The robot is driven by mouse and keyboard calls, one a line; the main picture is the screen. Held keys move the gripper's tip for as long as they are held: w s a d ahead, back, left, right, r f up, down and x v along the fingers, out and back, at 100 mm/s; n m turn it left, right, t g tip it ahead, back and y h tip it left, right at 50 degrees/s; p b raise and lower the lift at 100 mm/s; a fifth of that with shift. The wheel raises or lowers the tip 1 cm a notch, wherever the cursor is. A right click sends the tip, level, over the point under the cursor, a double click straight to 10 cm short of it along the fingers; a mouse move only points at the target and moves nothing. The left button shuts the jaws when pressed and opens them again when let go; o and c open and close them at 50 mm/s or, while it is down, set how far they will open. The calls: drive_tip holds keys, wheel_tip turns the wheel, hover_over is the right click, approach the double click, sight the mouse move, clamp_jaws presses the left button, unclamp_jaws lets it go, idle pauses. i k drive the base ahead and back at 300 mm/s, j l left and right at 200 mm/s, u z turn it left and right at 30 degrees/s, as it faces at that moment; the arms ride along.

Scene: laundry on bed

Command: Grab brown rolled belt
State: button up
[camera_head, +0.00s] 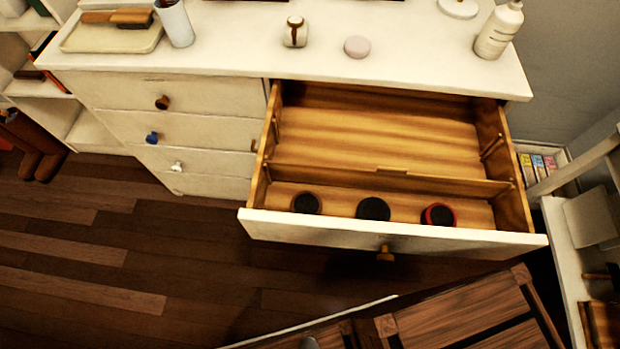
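Three small dark round rolls lie in the front compartment of the open drawer (400,240). The left roll (306,203) is dark with a brownish edge and looks most like the brown rolled belt. The middle roll (373,208) looks black. The right roll (438,214) is dark with a red edge. They lie apart from each other, close behind the drawer front. My gripper is not in view.
A divider (390,177) separates the rolls from the drawer's empty rear compartment. The white dresser top (250,45) holds a tray, cup, jar, pink disc and bottle (498,30). A slatted wooden piece (470,315) stands in front.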

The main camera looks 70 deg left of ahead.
sight(305, 203)
drive_tip(key=k+j+u, duration=0.1)
drive_tip(key=k+j, duration=0.45)
drive_tip(key=k, duration=0.25)
drive_tip(key=k+j+u, duration=0.1)
drive_tip(key=k+j, duration=0.55)
drive_tip(key=k, duration=0.15)
drive_tip(key=k+j, duration=0.3)
drive_tip(key=k+j+u, duration=0.1)
drive_tip(key=k+j, duration=0.2)
drive_tip(key=j, duration=0.2)
drive_tip(key=i+l+u, duration=0.2)
drive_tip(key=i, duration=0.3)
drive_tip(key=l, duration=0.1)
